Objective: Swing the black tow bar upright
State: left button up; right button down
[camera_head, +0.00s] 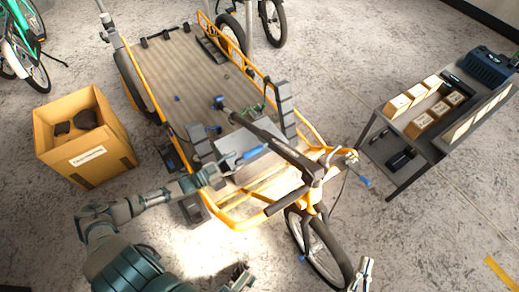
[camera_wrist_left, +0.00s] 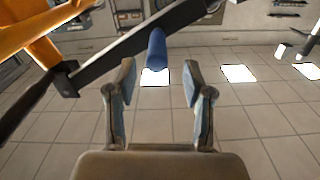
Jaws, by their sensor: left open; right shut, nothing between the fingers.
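The black tow bar (camera_head: 262,130) slants over the front of the orange cargo bike, from a dark end above the wooden bed down to the handlebar area. In the left wrist view, the tow bar (camera_wrist_left: 125,45) crosses the upper part, with a blue grip (camera_wrist_left: 157,48) hanging from it. My left gripper (camera_head: 224,168) is open beside the bar's blue part (camera_head: 250,154). In the wrist view, my left gripper's fingers (camera_wrist_left: 158,70) stand apart, with the blue grip's lower end between or just beyond their tips. My right gripper (camera_head: 238,278) appears low at the bottom edge, shut and empty, away from the bar.
The bike's wooden bed (camera_head: 178,75) lies behind the bar; its front wheel (camera_head: 318,245) is below. A cardboard box (camera_head: 90,165) stands left on the floor. A cart (camera_head: 440,140) with several small boxes stands right. Other bikes are at the back. Floor is clear around these.

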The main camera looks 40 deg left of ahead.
aim_at(257, 150)
pick_arm(q)
jog(key=b+x, duration=0.2)
jog(key=x, duration=0.6)
jog(key=shift+w+d+f, duration=0.1)
jog(key=shift+w+d, duration=0.15)
jog(key=shift+d, duration=0.1)
jog(key=shift+w+d+b, duration=0.2)
jog(key=shift+w+b, duration=0.15)
jog(key=shift+w, duration=0.2)
pick_arm(e)
jog(key=s+d+r+m+t, duration=0.1)
jog(key=s+r+t, duration=0.4)
jog(key=t, duration=0.1)
jog(key=shift+r, duration=0.15)
pick_arm(q)
jog(key=shift+a, duration=0.1)
grip_shut()
pick_arm(e)
jog(key=shift+w, duration=0.15)
